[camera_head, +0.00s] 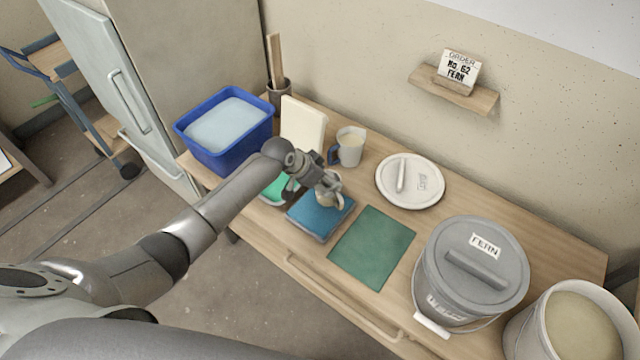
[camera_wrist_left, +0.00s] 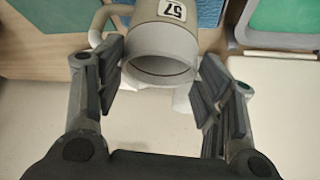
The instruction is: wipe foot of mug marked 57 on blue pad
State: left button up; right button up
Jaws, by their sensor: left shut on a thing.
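The mug marked 57 (camera_wrist_left: 150,42) is pale grey-beige, with a white number label and a handle on its left in the left wrist view. One round end faces that camera; I cannot tell whether it is the foot or the mouth. My left gripper (camera_head: 325,187) is shut on this mug, a finger on each side. In the head view the mug (camera_head: 329,198) is over the blue pad (camera_head: 318,217), partly hidden by the fingers. I cannot tell whether it touches the pad. My right gripper is not in view.
A green pad (camera_head: 275,189) lies left of the blue one, and a dark green mat (camera_head: 372,247) right of it. Behind stand another mug (camera_head: 350,148), a white block (camera_head: 303,122) and a round lid (camera_head: 411,181). A blue tub (camera_head: 226,128) and FERN bucket (camera_head: 470,270) flank the bench.

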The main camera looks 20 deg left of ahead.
pick_arm(q)
jog(key=shift+s+a+r+p, duration=0.15)
jog(key=shift+s+a+p, duration=0.1)
jog(key=shift+s+p, duration=0.65)
jog(key=s+p, duration=0.1)
jog(key=s+a+p, duration=0.1)
jog(key=s, duration=0.1)
jog(key=shift+a+p, duration=0.1)
jog(key=shift+p, duration=0.25)
jog(key=shift+w+d+f+b, duration=0.1)
jog(key=shift+w+d+b, duration=0.2)
jog(key=shift+w+b, duration=0.4)
jog(key=shift+w+d+f+b, duration=0.1)
jog(key=shift+w+d+b, duration=0.3)
jog(key=shift+w, duration=0.45)
jog(key=shift+w+d+b, duration=0.2)
jog(key=shift+w+b, duration=0.4)
jog(key=shift+w, duration=0.2)
jog(key=shift+s+a+r+p, duration=0.15)
jog(key=shift+s+p, duration=0.2)
jog(key=shift+p, duration=0.2)
jog(key=s+a+p, duration=0.2)
jog(key=s+p, duration=0.2)
jog(key=s, duration=0.1)
jog(key=shift+s+p, duration=0.3)
jog(key=shift+s, duration=0.1)
